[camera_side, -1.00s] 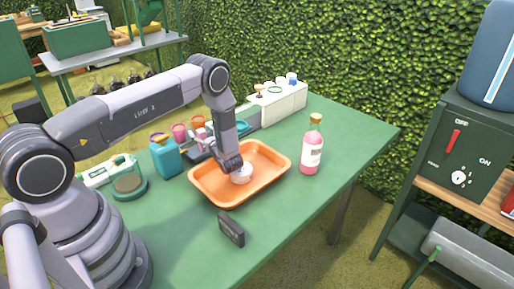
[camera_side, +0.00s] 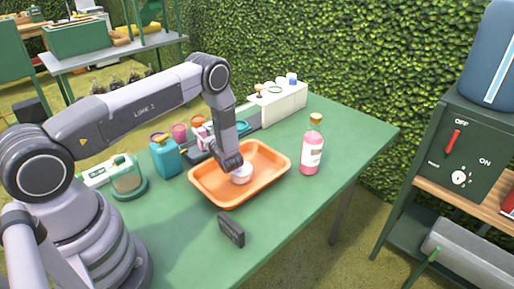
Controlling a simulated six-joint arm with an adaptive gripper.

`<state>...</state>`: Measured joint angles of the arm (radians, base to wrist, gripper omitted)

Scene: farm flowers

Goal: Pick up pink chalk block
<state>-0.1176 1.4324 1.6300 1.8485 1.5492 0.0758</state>
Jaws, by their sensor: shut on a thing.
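My gripper (camera_side: 234,164) points down over the orange tray (camera_side: 204,192). It is shut on a small pale pink, rounded piece (camera_side: 241,176), which looks like the pink chalk block. The piece is low inside the tray, near its middle. I cannot tell whether it touches the tray floor. The fingers hide its upper part.
A pink bottle (camera_side: 312,150) stands right of the tray. A white box (camera_side: 279,101) is behind. The table's right end is clear.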

